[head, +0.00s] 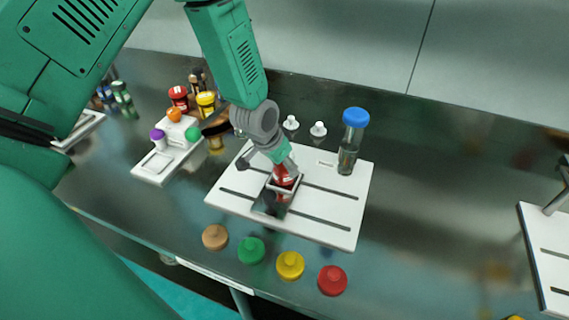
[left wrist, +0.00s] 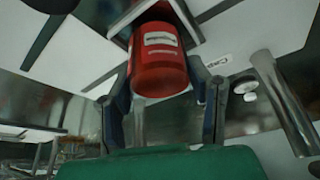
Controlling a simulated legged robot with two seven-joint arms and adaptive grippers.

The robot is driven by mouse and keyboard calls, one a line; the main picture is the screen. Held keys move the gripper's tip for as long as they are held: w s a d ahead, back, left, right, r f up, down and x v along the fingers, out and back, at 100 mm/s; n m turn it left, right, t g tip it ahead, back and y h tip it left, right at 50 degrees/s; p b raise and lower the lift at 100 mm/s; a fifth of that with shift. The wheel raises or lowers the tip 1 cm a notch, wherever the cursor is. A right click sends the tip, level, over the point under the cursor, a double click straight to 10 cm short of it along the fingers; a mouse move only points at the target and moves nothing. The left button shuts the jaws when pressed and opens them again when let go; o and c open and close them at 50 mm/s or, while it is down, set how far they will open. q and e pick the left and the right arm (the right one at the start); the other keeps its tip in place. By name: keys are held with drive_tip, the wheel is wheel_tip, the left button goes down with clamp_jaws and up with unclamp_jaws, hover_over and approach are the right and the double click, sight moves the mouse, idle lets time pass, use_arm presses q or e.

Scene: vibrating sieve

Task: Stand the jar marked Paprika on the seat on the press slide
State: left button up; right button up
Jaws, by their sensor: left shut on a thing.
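A red jar (head: 285,179) is at the dark slide (head: 271,202) on the white slotted board. It also shows in the left wrist view (left wrist: 160,75), where its pale label is too small to read. My left gripper (head: 281,168) is shut on this jar, with one finger on each side of it. A pale square frame on the slide surrounds or borders the jar's far end. I cannot tell whether the jar rests on the seat. My right gripper is not in view.
A clear tube with a blue cap (head: 355,118) stands at the board's back right. Several coloured knobs, including a red one (head: 332,280), line the front. A small white rack (head: 150,170) and more jars (head: 179,97) are at left. A second board (head: 545,235) is at right.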

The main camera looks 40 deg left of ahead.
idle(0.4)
use_arm(q)
drive_tip(key=o, duration=1.3)
drive_tip(key=shift+f, duration=0.1)
drive_tip(key=shift+s+r, duration=0.1)
drive_tip(key=shift+r, duration=0.25)
drive_tip(key=v, duration=1.1)
drive_tip(key=shift+s+a, duration=0.1)
